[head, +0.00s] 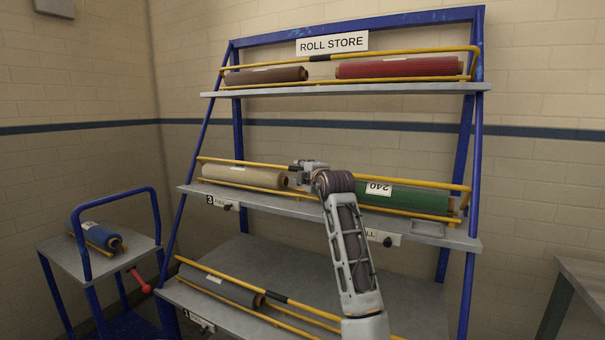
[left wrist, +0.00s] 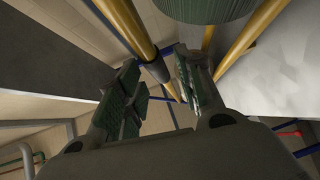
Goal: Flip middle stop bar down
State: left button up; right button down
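The middle stop bar (head: 225,161) is a yellow rail along the front of the middle shelf (head: 330,213). It stands raised in front of a cream roll (head: 243,176) and a green roll (head: 405,196). My left gripper (head: 303,167) is at the bar's middle, covering part of it. In the left wrist view, the fingers of my left gripper (left wrist: 157,62) are apart. The yellow bar (left wrist: 125,22) with its dark sleeve (left wrist: 155,70) shows at the gap between the fingertips; I cannot tell whether they touch. My right gripper is not in view.
The top shelf (head: 340,88) holds a brown and a red roll behind its own rail. The bottom shelf (head: 225,312) holds a grey roll behind another yellow rail. A cart (head: 135,252) with a blue roll stands left, and a grey table (head: 585,272) stands right.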

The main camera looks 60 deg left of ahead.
pick_arm(q)
jog(key=v, duration=0.6)
jog(key=shift+d, duration=0.35)
jog(key=shift+s, duration=0.2)
dwell(0.4)
